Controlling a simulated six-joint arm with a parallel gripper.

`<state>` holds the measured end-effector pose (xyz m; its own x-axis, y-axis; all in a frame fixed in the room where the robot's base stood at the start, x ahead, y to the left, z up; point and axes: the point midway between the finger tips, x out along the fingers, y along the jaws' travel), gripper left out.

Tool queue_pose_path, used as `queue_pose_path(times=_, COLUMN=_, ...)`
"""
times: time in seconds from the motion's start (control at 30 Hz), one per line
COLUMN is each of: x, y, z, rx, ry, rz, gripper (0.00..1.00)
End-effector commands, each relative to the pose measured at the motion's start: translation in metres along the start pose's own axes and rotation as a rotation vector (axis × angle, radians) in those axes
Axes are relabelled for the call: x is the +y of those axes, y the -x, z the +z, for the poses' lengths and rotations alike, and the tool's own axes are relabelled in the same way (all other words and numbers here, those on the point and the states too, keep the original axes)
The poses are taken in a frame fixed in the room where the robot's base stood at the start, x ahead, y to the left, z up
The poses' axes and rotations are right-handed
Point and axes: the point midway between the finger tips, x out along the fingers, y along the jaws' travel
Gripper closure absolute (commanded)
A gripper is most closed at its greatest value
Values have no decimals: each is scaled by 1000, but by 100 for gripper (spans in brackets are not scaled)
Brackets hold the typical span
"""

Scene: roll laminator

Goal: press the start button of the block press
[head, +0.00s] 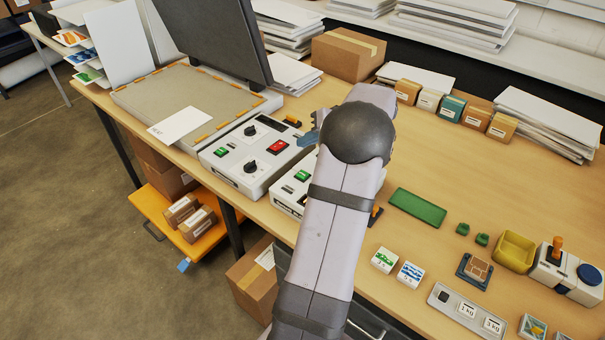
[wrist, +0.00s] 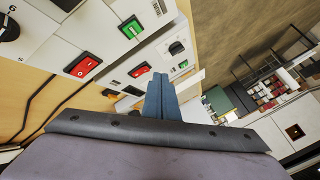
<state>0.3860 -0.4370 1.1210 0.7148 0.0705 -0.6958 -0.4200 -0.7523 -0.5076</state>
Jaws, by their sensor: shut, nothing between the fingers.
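No label naming the block press is legible. A white control panel (head: 232,177) with a red switch (head: 277,147), black knobs and a green button (head: 220,152) is left of my arm. A second white unit (head: 283,199) with a green button (head: 302,175) stands beside it, partly hidden behind my arm. My gripper (head: 308,139) is shut and empty near the first panel's right edge. In the wrist view its blue fingers (wrist: 161,98) stick out beside the panels. Contact cannot be told.
A raised dark lid (head: 215,35) and flat bed (head: 165,100) are behind the first panel. A cardboard box (head: 348,55) stands at the back. A green mat (head: 417,208), yellow bin (head: 514,251) and white device with an orange handle (head: 560,272) lie right.

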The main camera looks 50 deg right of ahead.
Motion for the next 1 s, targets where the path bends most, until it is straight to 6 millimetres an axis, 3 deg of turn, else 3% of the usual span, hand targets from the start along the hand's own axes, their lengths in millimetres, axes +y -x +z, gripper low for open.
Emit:
queue_pose_path(times=0.47, x=8, y=-12, z=9, rx=-2, ry=-1, rz=0, gripper=100)
queue_pose_path(times=1.0, x=40, y=-55, z=41, rx=-1, ry=0, rz=0, gripper=100)
